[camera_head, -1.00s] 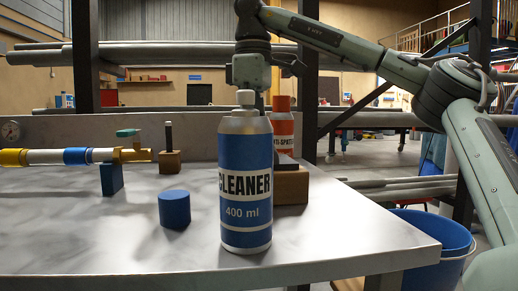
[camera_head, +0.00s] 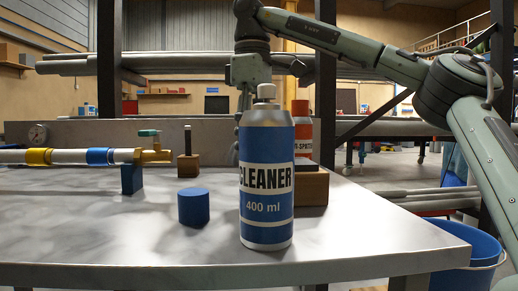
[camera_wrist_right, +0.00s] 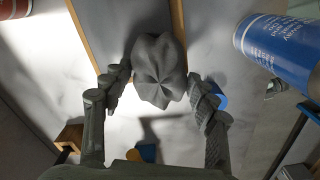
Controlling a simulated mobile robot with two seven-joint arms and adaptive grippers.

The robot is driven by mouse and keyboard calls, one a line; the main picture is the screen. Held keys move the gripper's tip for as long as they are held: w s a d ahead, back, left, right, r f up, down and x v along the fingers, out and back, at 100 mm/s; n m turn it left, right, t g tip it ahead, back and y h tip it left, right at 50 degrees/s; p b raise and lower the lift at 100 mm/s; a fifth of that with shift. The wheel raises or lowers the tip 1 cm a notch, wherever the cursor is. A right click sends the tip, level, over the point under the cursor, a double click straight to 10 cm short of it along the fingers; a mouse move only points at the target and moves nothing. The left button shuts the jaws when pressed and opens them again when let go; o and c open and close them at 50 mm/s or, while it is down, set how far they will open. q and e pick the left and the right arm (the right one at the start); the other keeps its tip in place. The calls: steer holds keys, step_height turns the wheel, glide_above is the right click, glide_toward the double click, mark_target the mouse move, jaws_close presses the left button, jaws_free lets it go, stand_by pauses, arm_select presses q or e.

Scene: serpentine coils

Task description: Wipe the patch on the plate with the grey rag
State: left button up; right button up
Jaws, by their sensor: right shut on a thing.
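My right gripper (camera_wrist_right: 160,98) is around the grey rag (camera_wrist_right: 158,70), which is bunched up at its fingertips in the wrist view. In the head view this gripper hangs behind the cleaner can, which hides its fingertips and the rag. Under the rag in the wrist view lies a pale grey surface between two brown strips (camera_wrist_right: 179,25), seemingly the plate (camera_wrist_right: 115,22). I cannot make out the patch. In the head view a wooden block with a dark top (camera_head: 312,186) shows partly behind the can. My left gripper is not in view.
The blue cleaner can (camera_head: 266,180) stands at the bench's front, with a red can (camera_head: 301,125) behind it. A blue cylinder (camera_head: 194,208), a small wooden block (camera_head: 188,168) and a pipe with a brass valve (camera_head: 152,155) stand left. A blue bucket (camera_head: 470,255) is beyond the bench's right edge.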

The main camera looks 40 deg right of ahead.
mark_target(298, 163)
steer(key=shift+w, duration=0.1)
steer(key=shift+s+d+p, duration=0.4)
steer(key=shift+s+d, duration=0.1)
steer(key=shift+d, duration=0.25)
steer(key=shift+s+d+p, duration=0.25)
steer(key=shift+d+p, duration=0.05)
steer(key=shift+d, duration=0.15)
steer(key=shift+s+d+f+p, duration=0.1)
steer(key=shift+s+d+p, duration=0.45)
steer(key=shift+d, duration=0.4)
steer(key=shift+s+d+p, duration=0.35)
steer(key=shift+d+p, duration=0.1)
steer(key=shift+d, duration=0.1)
steer(key=shift+s+d+p, duration=0.35)
steer(key=shift+d+p, duration=0.05)
steer(key=shift+d, duration=0.15)
steer(key=shift+s+d, duration=0.2)
steer(key=shift+d, duration=0.1)
steer(key=shift+s+d+p, duration=0.1)
steer(key=shift+p, duration=0.2)
